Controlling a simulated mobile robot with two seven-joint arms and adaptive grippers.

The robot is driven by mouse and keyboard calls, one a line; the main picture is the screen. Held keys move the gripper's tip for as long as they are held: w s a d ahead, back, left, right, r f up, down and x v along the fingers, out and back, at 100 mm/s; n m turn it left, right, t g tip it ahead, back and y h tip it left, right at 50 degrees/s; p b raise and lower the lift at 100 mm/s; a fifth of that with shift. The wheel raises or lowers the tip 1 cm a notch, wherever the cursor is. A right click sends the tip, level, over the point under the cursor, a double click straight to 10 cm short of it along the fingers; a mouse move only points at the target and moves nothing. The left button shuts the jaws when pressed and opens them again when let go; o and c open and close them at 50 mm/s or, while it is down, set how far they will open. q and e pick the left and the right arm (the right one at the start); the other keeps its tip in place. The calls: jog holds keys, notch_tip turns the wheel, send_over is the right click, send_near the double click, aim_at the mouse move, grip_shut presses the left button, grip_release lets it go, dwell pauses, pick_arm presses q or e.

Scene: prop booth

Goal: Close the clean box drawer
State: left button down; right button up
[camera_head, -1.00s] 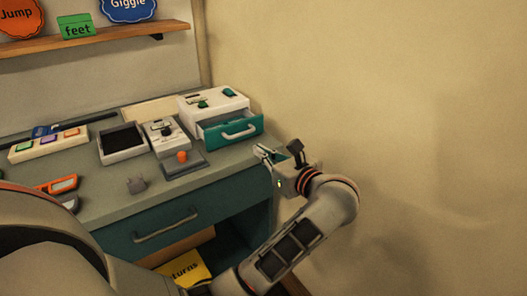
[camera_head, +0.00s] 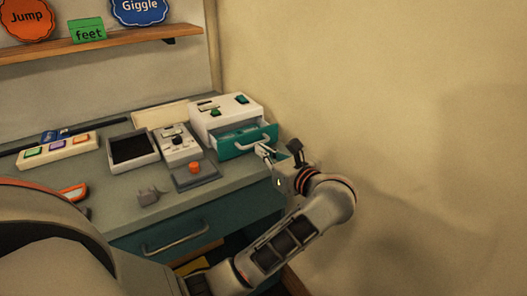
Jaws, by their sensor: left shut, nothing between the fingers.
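The clean box (camera_head: 225,111) is a white box with green parts on top, standing at the right end of the counter. Its teal drawer (camera_head: 229,146) is pulled part way out, with its inside showing behind the front. A pale handle (camera_head: 247,143) crosses the drawer front. My left gripper (camera_head: 266,152) is shut and empty, at the right end of the drawer front. Its tip overlaps the lower right part of the front near the handle; I cannot tell whether they touch. My right gripper is not in view.
A dark-topped tray (camera_head: 133,147), a white control box (camera_head: 178,144) and a grey pad with an orange knob (camera_head: 194,169) stand left of the drawer. A grey piece (camera_head: 149,197) lies nearer. The wall (camera_head: 400,110) bounds the right side.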

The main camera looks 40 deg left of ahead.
aim_at(251, 140)
pick_arm(q)
jog(key=b+x, duration=0.2)
jog(key=x, duration=0.3)
jog(key=shift+a, duration=0.15)
jog(key=a, duration=0.1)
jog(key=w+a, duration=0.1)
jog(key=shift+w+a+r, duration=0.15)
jog(key=shift+a+r, duration=0.1)
jog(key=shift+a, duration=0.1)
jog(key=shift+r, duration=0.1)
jog(key=shift+d, duration=0.3)
jog(key=d, duration=0.1)
jog(key=s+d, duration=0.1)
jog(key=d, duration=0.2)
jog(key=shift+s+f+b, duration=0.35)
jog(key=shift+s+f, duration=0.05)
jog(key=v, duration=0.9)
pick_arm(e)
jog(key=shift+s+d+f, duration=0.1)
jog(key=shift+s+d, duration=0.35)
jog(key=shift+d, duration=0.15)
